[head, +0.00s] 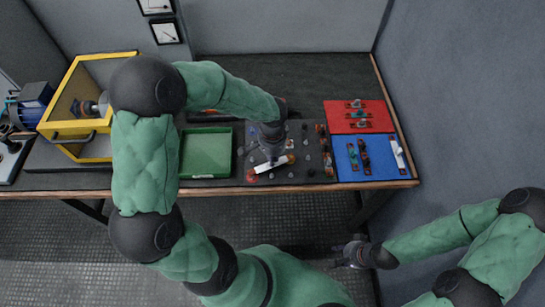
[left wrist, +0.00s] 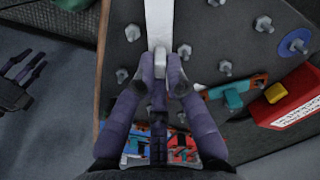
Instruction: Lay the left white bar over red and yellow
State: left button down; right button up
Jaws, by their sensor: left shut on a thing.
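My left gripper (head: 271,158) is shut on a white bar (head: 266,166) over the studded dark board. In the left wrist view the fingers (left wrist: 160,75) grip a grey knob on the bar, and the white bar (left wrist: 159,20) runs up out of frame. In the head view its left end is beside a red spot (head: 251,176) and its right end is near an orange-yellow piece (head: 291,158). I cannot tell whether the bar touches the board. My right gripper (head: 349,253) hangs low in front of the bench; its jaw state is unclear.
Metal studs (left wrist: 131,32) surround the bar, with a blue disc (left wrist: 295,42) and a red labelled block (left wrist: 290,95). A green tray (head: 206,153) stands left. On the right are a red mat (head: 337,112) and a blue mat (head: 381,168) with another white bar (head: 397,153).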

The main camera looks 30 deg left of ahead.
pick_arm(q)
jog(key=shift+s+f+b, duration=0.2)
jog(key=shift+f+b, duration=0.3)
jog(key=shift+f, duration=0.45)
dwell(0.6)
jog(key=c, duration=1.2)
grip_release()
jog(key=shift+w, duration=0.1)
jog(key=shift+r, duration=0.1)
jog(key=shift+w+r, duration=0.1)
jog(key=shift+r, duration=0.4)
notch_tip(320, 180, up, 11)
